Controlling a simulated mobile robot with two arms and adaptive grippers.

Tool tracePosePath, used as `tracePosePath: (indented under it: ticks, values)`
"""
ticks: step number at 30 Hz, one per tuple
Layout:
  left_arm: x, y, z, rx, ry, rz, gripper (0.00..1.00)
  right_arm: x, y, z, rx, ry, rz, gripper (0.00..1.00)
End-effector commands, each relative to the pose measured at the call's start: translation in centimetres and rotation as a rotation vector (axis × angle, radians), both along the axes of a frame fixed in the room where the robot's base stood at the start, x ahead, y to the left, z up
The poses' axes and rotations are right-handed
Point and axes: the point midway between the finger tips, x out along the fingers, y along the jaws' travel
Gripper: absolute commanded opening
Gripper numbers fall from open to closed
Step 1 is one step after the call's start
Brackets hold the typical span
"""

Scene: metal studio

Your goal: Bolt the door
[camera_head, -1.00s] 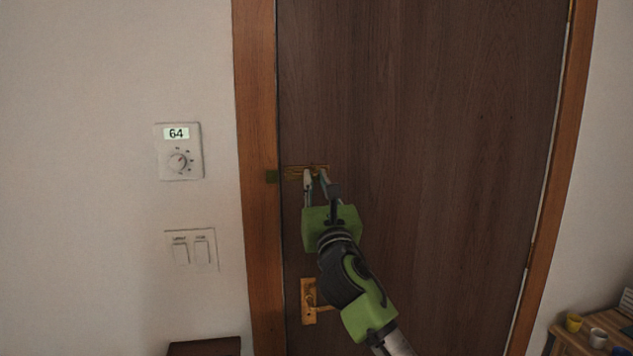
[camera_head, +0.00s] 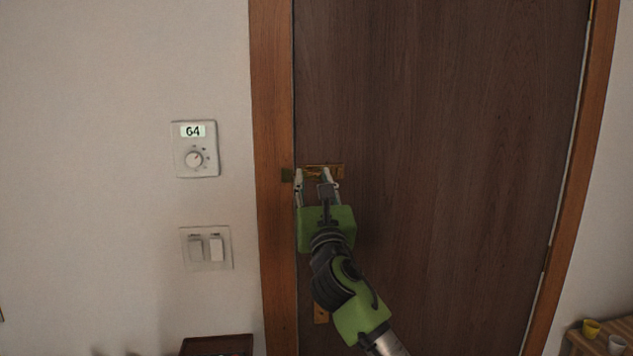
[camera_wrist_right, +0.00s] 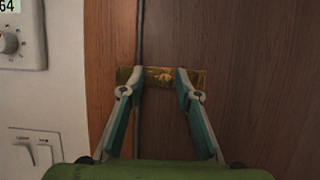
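The brown door (camera_head: 450,150) is closed in its wooden frame. A small brass bolt (camera_head: 338,171) sits on its left edge, and a small dark brass keeper (camera_head: 288,175) is on the frame beside it. My right gripper (camera_head: 312,176) is at the bolt with its two fingers apart. In the right wrist view the bolt (camera_wrist_right: 161,75) shows between the open fingertips (camera_wrist_right: 160,76). The left finger covers the gap between door and frame, so I cannot tell whether the bar crosses it. My left gripper is not in view.
A thermostat (camera_head: 195,149) reading 64 and a light switch (camera_head: 206,248) are on the wall left of the frame. A brass handle plate (camera_head: 321,313) is mostly hidden behind my right arm. A wooden table (camera_head: 590,345) with cups stands at the lower right.

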Motion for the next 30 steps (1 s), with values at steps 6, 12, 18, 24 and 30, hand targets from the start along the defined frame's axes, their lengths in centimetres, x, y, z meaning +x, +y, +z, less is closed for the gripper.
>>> tracePosePath:
  ticks: [6,12,18,24,30]
  values:
    - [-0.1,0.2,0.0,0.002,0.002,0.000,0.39,-0.1,-0.2,-0.1,0.000,0.000,-0.002,0.31]
    - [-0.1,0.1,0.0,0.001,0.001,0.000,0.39,-1.9,-0.5,-0.8,0.000,-0.001,-0.001,0.31]
    - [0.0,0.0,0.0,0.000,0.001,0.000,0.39,-5.4,-1.1,-2.4,0.000,0.000,0.001,0.31]
    - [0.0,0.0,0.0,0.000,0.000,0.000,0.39,-8.7,-1.7,-3.8,-0.001,0.001,0.001,0.31]
    - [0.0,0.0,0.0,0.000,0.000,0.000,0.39,-10.6,-2.0,-4.5,-0.002,0.001,-0.001,0.31]
